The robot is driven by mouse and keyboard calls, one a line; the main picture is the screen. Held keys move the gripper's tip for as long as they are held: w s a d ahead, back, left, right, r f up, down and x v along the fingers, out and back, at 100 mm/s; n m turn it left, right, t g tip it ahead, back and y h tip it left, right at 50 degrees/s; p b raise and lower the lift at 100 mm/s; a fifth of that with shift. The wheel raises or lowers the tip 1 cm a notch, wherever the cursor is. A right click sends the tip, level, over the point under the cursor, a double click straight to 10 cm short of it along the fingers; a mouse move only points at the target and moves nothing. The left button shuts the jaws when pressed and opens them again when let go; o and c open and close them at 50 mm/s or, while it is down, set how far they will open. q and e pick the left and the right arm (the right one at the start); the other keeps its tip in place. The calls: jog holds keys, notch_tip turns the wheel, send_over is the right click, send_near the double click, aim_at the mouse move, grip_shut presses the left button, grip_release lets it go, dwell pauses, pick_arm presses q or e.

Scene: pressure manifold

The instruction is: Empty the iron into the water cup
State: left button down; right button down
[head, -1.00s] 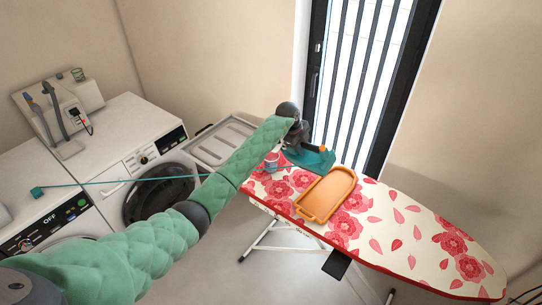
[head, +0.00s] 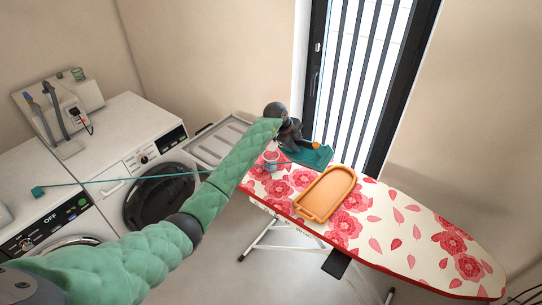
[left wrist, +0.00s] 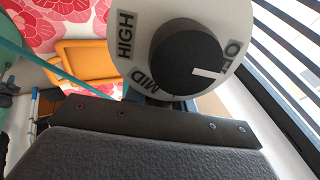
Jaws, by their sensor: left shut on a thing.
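The iron (head: 312,157), teal with an orange part, is at the far left end of the ironing board, near the window. In the left wrist view the iron's white dial (left wrist: 143,75) with a black knob fills the top middle, marked HIGH and MID; the knob's white mark points right. My right gripper is not in view.
An orange tray (head: 327,195) lies on the floral ironing board (head: 400,235), also seen in the left wrist view (left wrist: 88,60). The board's right half is clear. A teal cord (head: 120,181) stretches left above the washing machines (head: 125,140). The barred window (head: 360,75) is close behind.

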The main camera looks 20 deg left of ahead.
pick_arm(q)
jog(key=shift+s+a+r, duration=0.1)
jog(key=shift+a+r, duration=0.1)
jog(key=shift+r, duration=0.25)
jog(key=shift+h, duration=0.3)
jog(key=shift+s+a+r+t, duration=0.35)
jog(key=shift+a+r+t, duration=0.05)
jog(key=shift+a+r, duration=0.05)
jog(key=shift+h, duration=0.3)
jog(key=shift+s+a+b, duration=0.1)
jog(key=shift+b, duration=0.2)
jog(key=shift+s+a+r+b, duration=0.1)
jog(key=shift+a+b, duration=0.1)
jog(key=shift+b, duration=0.1)
jog(key=shift+s+a+t+h+b, duration=0.2)
jog(key=shift+t+h+b, duration=0.1)
jog(key=shift+h+b, duration=0.1)
jog(key=shift+r, duration=0.1)
